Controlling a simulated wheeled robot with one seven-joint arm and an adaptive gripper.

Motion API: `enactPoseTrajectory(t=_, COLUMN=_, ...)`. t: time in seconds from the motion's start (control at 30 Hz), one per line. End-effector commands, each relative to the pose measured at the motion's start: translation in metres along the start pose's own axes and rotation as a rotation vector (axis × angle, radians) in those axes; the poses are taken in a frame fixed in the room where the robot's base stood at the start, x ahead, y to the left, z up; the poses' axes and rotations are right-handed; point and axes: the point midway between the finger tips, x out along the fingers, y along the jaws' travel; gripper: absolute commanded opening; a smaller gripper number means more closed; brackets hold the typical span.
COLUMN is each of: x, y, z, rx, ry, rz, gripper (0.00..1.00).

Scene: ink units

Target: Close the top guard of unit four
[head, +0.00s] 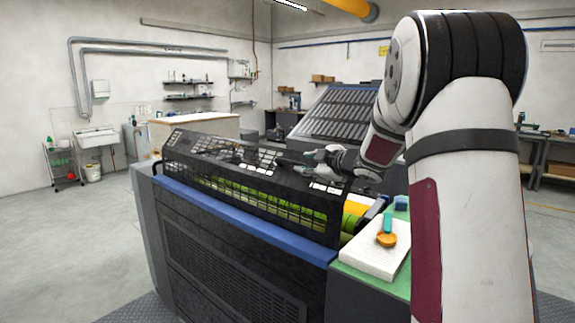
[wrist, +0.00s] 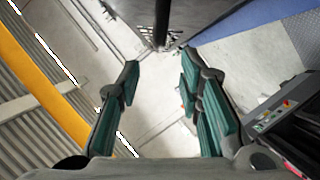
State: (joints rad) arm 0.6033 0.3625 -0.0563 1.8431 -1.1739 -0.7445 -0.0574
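The unit in front of me is a dark machine body (head: 225,265) with a blue top edge. A black mesh guard (head: 215,178) runs along its top, with yellow-green rollers showing through the openings. How far the guard is open is hard to tell. My gripper (head: 312,156) is above the guard's right part in the head view. In the wrist view its teal-padded fingers (wrist: 160,72) are spread apart with nothing held between them. A dark panel with a thin bar (wrist: 160,28) shows just beyond the fingertips; contact is not visible. No unit number is readable.
A white pad (head: 372,258) with an orange piece (head: 387,240) and a teal block (head: 387,222) lies on the machine's right end. A control panel with buttons (wrist: 272,116) shows at right in the wrist view. Open floor (head: 70,245) lies left.

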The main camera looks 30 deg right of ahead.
Motion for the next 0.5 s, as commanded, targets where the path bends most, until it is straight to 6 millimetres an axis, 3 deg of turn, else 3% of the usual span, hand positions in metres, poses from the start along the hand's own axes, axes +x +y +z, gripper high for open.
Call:
enactPoseTrajectory(t=0.3, x=0.064, y=-0.001, z=0.000, rx=0.000, ry=0.001, rz=-0.001, gripper=0.33)
enactPoseTrajectory(t=0.5, x=0.089, y=-0.001, z=0.000, rx=0.000, ry=0.000, rz=-0.001, gripper=0.33)
